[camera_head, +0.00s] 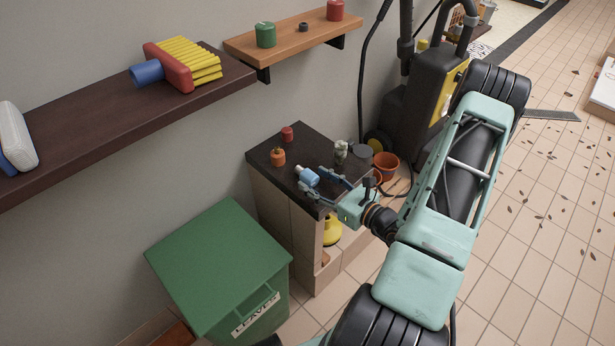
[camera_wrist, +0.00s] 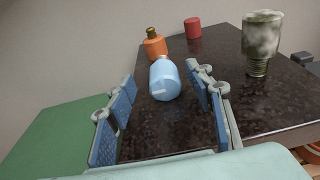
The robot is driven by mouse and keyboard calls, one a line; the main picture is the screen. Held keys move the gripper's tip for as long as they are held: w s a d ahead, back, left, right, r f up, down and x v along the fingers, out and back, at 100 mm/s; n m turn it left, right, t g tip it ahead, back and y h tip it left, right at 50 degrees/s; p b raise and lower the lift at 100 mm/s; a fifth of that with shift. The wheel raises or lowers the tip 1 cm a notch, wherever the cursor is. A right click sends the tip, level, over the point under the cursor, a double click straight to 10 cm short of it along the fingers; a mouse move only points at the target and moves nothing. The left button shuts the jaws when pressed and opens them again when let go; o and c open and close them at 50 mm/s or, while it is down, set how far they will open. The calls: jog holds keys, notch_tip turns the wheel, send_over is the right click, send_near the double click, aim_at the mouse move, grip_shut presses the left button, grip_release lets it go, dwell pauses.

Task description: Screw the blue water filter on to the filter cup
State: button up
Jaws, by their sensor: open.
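The blue water filter (camera_head: 307,178) is a light blue cylinder with a paler end, lying on its side on the dark countertop (camera_head: 318,146). In the wrist view the blue filter (camera_wrist: 165,80) lies ahead of and between the blue-padded fingers. My gripper (camera_head: 322,186) is open around the filter, with a gap visible on both sides. A murky glass cup-like vessel (camera_wrist: 262,42), possibly the filter cup, stands on the countertop to the right; it also shows in the head view (camera_head: 341,152).
An orange bottle (camera_wrist: 155,44) stands behind the filter, and a red can (camera_wrist: 193,28) is farther back. A green lidded bin (camera_head: 220,265) is left of the counter. Orange pots (camera_head: 385,166) are at its right. A wooden shelf (camera_head: 300,36) hangs above.

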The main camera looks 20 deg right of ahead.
aim_at(306, 174)
jog(key=b+x, duration=0.1)
jog(key=x, duration=0.4)
jog(key=shift+d+f, duration=0.15)
jog(key=c, duration=1.2)
